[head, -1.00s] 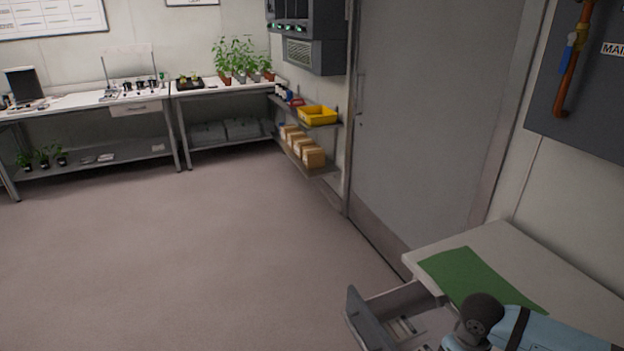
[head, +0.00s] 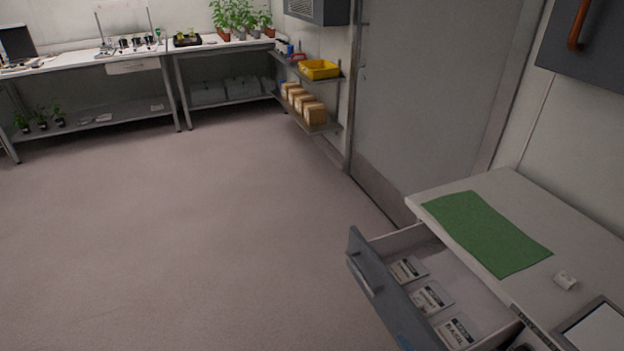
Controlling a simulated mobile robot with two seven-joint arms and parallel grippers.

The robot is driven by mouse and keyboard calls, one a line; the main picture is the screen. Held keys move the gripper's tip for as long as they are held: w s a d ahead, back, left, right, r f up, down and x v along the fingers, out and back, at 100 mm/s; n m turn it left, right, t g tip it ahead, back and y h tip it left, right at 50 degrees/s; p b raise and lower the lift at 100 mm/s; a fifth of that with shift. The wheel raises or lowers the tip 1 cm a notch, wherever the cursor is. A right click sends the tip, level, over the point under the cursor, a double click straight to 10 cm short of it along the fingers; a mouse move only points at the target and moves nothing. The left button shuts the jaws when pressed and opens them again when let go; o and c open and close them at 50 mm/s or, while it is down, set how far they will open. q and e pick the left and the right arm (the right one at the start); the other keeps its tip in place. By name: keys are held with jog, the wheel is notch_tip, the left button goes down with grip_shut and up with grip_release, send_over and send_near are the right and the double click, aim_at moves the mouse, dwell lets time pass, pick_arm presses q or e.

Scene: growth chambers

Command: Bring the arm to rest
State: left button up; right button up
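Neither of my grippers shows in the head view. No arm link is clearly in view over the bench now. An open drawer (head: 383,290) under the right-hand bench (head: 480,186) sticks out to the left. Several flat labelled packets (head: 432,297) lie in a row inside it. A green mat (head: 487,232) lies flat on the bench top.
A dark-framed flat device (head: 598,327) lies at the bench's near right. A grey door (head: 430,90) stands behind the bench. Wall shelves hold a yellow bin (head: 319,69) and cardboard boxes (head: 314,112). The floor (head: 180,230) at left and centre is clear.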

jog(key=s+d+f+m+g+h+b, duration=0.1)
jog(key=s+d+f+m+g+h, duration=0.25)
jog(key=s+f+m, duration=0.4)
pick_arm(q)
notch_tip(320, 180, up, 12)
jog(key=p, duration=1.6)
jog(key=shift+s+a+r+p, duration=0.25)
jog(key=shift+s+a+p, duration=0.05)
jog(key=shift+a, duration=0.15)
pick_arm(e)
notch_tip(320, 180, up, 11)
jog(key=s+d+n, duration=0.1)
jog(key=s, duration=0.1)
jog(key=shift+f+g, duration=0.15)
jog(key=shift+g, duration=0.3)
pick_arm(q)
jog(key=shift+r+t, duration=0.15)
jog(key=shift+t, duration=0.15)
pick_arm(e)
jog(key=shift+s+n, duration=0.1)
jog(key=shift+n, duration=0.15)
